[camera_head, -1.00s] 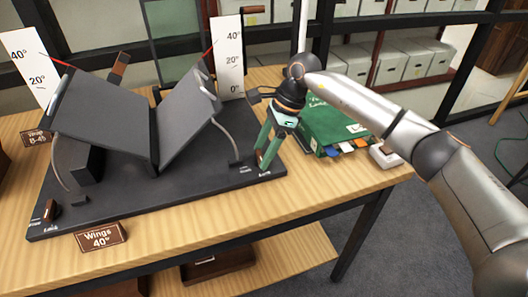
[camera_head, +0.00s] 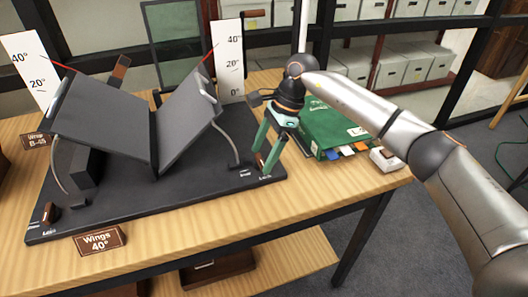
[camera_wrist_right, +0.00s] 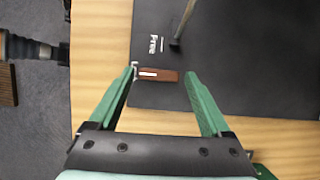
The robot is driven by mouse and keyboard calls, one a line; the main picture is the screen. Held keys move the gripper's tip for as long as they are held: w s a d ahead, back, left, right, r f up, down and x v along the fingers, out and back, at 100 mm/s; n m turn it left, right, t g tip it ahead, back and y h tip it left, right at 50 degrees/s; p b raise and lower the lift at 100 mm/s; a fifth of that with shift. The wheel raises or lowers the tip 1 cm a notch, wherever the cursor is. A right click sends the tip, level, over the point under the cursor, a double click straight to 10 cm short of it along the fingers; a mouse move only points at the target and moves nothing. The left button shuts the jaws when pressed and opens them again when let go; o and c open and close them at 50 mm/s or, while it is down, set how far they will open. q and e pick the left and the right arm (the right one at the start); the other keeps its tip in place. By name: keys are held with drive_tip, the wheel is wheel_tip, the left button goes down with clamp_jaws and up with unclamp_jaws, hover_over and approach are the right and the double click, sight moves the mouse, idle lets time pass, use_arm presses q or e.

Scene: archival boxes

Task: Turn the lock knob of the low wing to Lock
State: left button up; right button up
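A dark book cradle (camera_head: 120,205) holds two raised grey wings, the left wing (camera_head: 100,115) and the right wing (camera_head: 188,118). I cannot tell surely which is lower. A brown lock knob (camera_head: 47,212) sits at the base's front left, with small labels. Another brown knob (camera_wrist_right: 157,75) with a white line is at the right corner, beside the word Free. My right gripper (camera_head: 262,162) is lowered there, and in the wrist view its green fingers (camera_wrist_right: 162,78) are open on either side of this knob. The left finger is close to its end; contact is unclear. My left gripper is out of view.
White angle gauges (camera_head: 230,62) stand behind each wing. A sign (camera_head: 100,241) reading Wings 40° is at the table's front. A green box (camera_head: 332,130) with coloured tabs and a small white item (camera_head: 386,160) lie right of the cradle.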

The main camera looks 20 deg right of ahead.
drive_tip(key=shift+o, duration=0.8)
drive_tip(key=p+v, duration=0.1)
drive_tip(key=v, duration=1.1)
drive_tip(key=shift+d+r, duration=0.2)
drive_tip(key=shift+s, duration=0.1)
